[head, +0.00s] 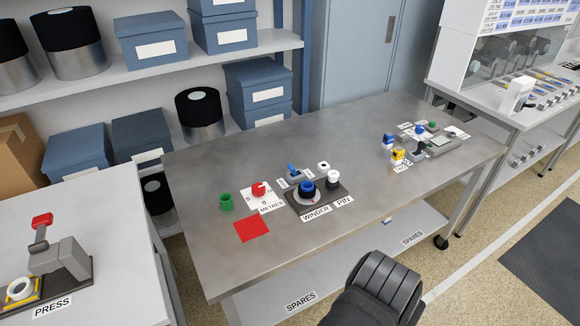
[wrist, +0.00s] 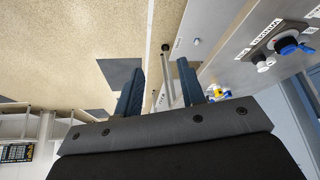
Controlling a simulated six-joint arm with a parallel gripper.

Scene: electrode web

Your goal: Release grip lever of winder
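The winder (head: 307,190) stands on a dark plate on the steel bench, marked WINDER, with a blue ring on a black body. Behind it a small blue lever (head: 292,168) tilts up from a grey block between two small labels; its setting is too small to read. A white knob (head: 333,178) by the PIN label stands to the right. The winder also shows at the upper right of the wrist view (wrist: 287,46). My gripper (wrist: 160,58) is open and empty, its two blue fingers apart, well away from the winder. In the head view the fingers are hidden.
A green cup (head: 226,202), a red dial (head: 259,189) marked METRES and a red square (head: 252,229) lie left of the winder. A second fixture (head: 440,145) with blue and yellow parts stands at the bench's right. The bench between is clear. A press (head: 60,262) stands at left.

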